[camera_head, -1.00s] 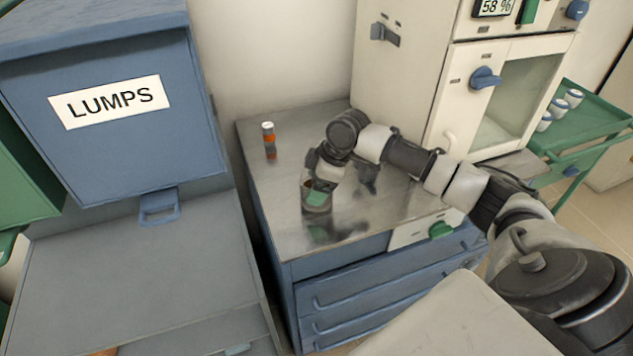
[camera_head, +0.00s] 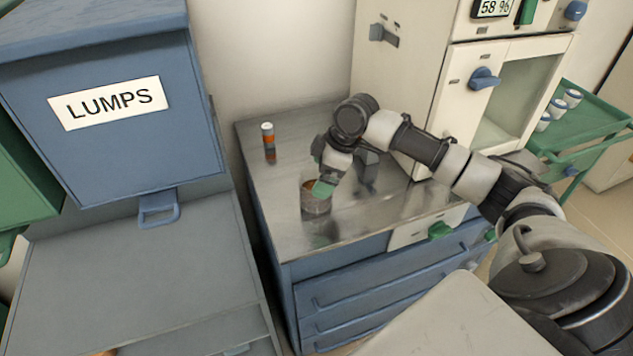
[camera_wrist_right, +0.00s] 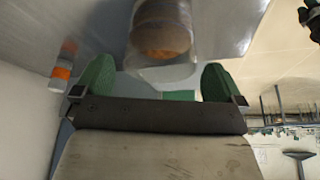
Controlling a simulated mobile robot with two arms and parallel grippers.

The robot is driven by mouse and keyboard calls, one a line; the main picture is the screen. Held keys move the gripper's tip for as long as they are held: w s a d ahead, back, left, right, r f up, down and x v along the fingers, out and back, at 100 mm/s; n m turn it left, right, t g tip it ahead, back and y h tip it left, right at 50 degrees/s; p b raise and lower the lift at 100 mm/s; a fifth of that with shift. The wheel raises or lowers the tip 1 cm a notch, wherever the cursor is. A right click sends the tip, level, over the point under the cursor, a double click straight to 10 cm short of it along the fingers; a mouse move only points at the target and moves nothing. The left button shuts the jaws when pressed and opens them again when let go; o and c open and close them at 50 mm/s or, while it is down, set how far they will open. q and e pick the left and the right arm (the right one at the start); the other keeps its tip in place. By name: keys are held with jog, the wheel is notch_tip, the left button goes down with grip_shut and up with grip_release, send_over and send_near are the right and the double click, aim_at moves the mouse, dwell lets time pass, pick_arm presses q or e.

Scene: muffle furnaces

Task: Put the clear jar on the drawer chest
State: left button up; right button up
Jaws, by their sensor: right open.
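The clear jar (camera_head: 314,203), with orange-brown contents, stands upright on the metal top of the blue drawer chest (camera_head: 285,222). In the right wrist view the jar (camera_wrist_right: 162,38) lies beyond the fingertips, roughly centred between them. My right gripper (camera_head: 324,187) is open, with its green fingertips close to the jar's upper right side in the head view. In the right wrist view the gripper (camera_wrist_right: 158,82) shows both green fingers spread apart with nothing held. Whether a finger touches the jar cannot be told. My left gripper is not in view.
An orange-and-grey bottle (camera_head: 268,142) stands at the chest's back left. A cream furnace (camera_head: 405,75) rises behind and right of my arm. A blue cabinet labelled LUMPS (camera_head: 120,150) is at left. A green cart (camera_head: 590,130) with several white jars stands at right.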

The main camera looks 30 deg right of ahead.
jog(key=v, duration=0.8)
